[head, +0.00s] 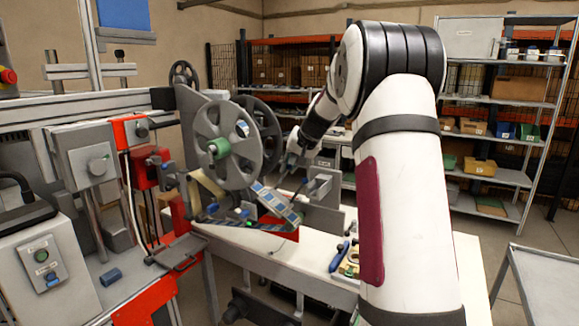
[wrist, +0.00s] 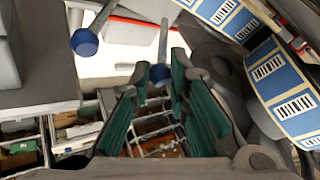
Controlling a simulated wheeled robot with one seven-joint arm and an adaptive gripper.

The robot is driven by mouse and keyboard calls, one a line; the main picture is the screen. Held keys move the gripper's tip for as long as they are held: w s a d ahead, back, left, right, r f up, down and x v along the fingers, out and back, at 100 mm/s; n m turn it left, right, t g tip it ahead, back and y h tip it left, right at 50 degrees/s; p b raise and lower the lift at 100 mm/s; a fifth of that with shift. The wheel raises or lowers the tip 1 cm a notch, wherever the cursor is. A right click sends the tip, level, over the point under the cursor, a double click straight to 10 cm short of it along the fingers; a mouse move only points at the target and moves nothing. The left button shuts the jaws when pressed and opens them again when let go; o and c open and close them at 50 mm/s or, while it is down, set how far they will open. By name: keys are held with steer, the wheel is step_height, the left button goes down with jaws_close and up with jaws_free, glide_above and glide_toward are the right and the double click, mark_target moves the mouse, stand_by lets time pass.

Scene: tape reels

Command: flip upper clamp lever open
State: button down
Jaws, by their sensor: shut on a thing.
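In the wrist view a grey clamp lever with a blue ball knob (wrist: 160,75) lies between the green-padded fingers of my gripper (wrist: 158,83). The gripper is shut on this lever near its knob. A second lever with a blue ball knob (wrist: 84,42) is to the left, outside the fingers. I cannot tell from the picture which lever is the upper one. In the head view my gripper (head: 291,162) is small and dark, beside the clamp unit (head: 322,187) right of the reels. The levers are too small to make out clearly there.
A grey tape reel (head: 228,143) stands left of the gripper. A blue-and-white label strip (head: 275,203) runs down in front of it, and passes close on the right in the wrist view (wrist: 285,90). A white table (head: 250,240) lies below. Shelves (head: 500,140) stand behind.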

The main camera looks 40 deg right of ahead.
steer(key=shift+d+r, duration=0.15)
steer(key=shift+d, duration=0.3)
steer(key=c, duration=1.5)
jaws_free()
steer(key=shift+a, duration=0.1)
steer(key=shift+a, duration=0.15)
